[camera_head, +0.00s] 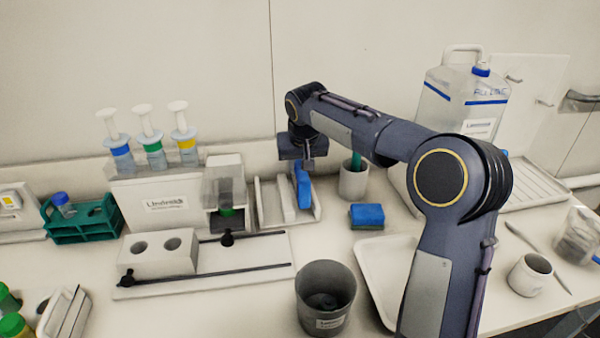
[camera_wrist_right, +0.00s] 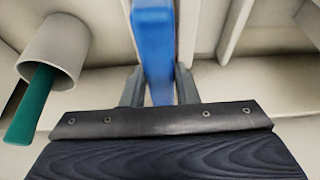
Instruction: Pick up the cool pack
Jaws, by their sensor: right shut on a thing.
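The cool pack (camera_head: 303,188) is a flat blue slab, standing on edge at the white divided rack (camera_head: 270,212) behind the middle of the bench. My right gripper (camera_head: 302,165) reaches down over it from above and is shut on it. In the right wrist view the blue cool pack (camera_wrist_right: 154,50) sits between the two grey fingers of the right gripper (camera_wrist_right: 158,90). I cannot tell whether its lower edge still touches the rack. My left gripper is not in view.
A blue and green sponge (camera_head: 367,215) and a white cup (camera_head: 354,182) with a green stick stand right of the rack. A grey bin (camera_head: 325,297) and white tray (camera_head: 385,270) are in front. A dispenser box (camera_head: 155,200) stands to the left.

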